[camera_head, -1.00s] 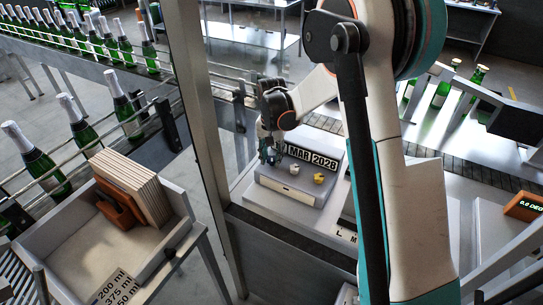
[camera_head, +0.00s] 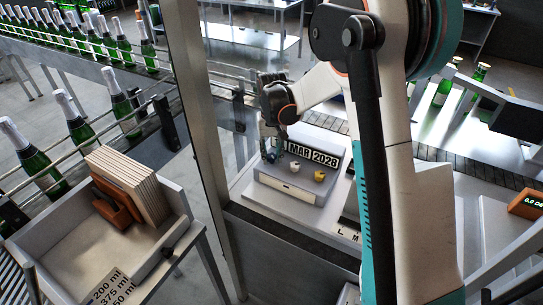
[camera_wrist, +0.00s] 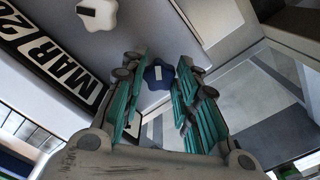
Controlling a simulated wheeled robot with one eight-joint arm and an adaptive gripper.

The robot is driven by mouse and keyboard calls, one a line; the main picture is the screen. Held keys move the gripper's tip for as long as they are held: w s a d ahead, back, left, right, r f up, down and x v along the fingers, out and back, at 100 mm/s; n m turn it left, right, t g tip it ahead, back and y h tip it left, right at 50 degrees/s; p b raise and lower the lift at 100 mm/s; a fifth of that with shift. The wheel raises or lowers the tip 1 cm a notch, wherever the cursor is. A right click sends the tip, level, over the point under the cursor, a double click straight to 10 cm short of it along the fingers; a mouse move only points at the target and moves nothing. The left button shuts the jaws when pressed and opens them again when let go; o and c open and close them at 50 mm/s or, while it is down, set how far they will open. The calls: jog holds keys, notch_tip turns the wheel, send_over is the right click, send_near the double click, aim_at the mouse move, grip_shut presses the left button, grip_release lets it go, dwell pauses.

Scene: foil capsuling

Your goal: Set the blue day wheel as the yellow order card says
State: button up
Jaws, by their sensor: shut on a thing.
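The date block (camera_head: 292,190) is a grey box with a dark display (camera_head: 316,155) reading MAR 2028. The blue day wheel (camera_wrist: 158,75) shows in the wrist view with a white mark on top. My gripper (camera_wrist: 160,82) has its teal fingers on either side of it, shut on it. In the head view my gripper (camera_head: 271,153) is at the block's left end. A white wheel (camera_head: 294,167) and a yellow wheel (camera_head: 319,176) sit to the right. I cannot make out the yellow order card.
A metal post (camera_head: 205,120) stands left of the block. A tray (camera_head: 75,250) with wooden panels (camera_head: 135,185) is at the lower left. Bottles (camera_head: 80,130) stand on conveyors at the left and right. My arm hides the middle right.

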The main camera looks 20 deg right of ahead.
aim_at(272, 157)
jog(key=n+b, duration=0.1)
jog(key=n, duration=0.3)
jog(key=shift+d+n, duration=0.1)
jog(key=shift+n, duration=0.2)
dwell(0.3)
jog(key=o, duration=1.1)
notch_tip(272, 157, up, 12)
jog(key=shift+b, duration=0.3)
